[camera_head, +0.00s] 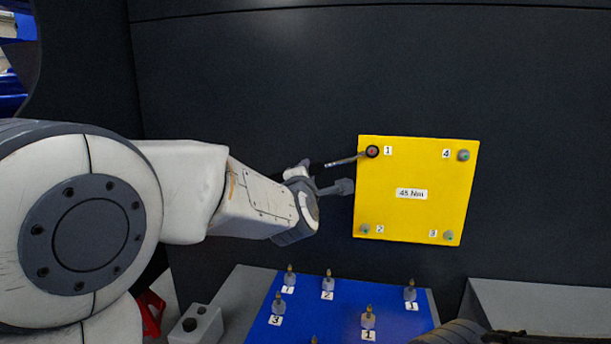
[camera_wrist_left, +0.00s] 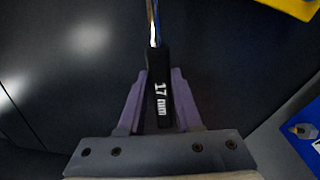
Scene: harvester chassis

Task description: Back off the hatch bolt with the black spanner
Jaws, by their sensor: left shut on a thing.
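The yellow hatch (camera_head: 415,215) is on the dark wall, with numbered bolts at its corners and a 45 Nm label. My left gripper (camera_head: 318,175) is just left of the hatch, shut on the black spanner (camera_head: 345,161). The wrist view shows the spanner's black handle (camera_wrist_left: 159,95), marked 17 mm, between the fingers. Its metal shaft runs up out of that view. In the head view the shaft reaches bolt 1 (camera_head: 372,151) at the upper left corner, where a dark ring with a reddish centre shows. I cannot tell how fully the spanner's end sits on the bolt.
Bolts 4 (camera_head: 464,155), 2 (camera_head: 365,229) and 3 (camera_head: 449,235) are at the other corners. Below is a blue board (camera_head: 335,311) with several upright numbered pieces. A grey box (camera_head: 196,325) stands left of it. The wall right of the hatch is clear.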

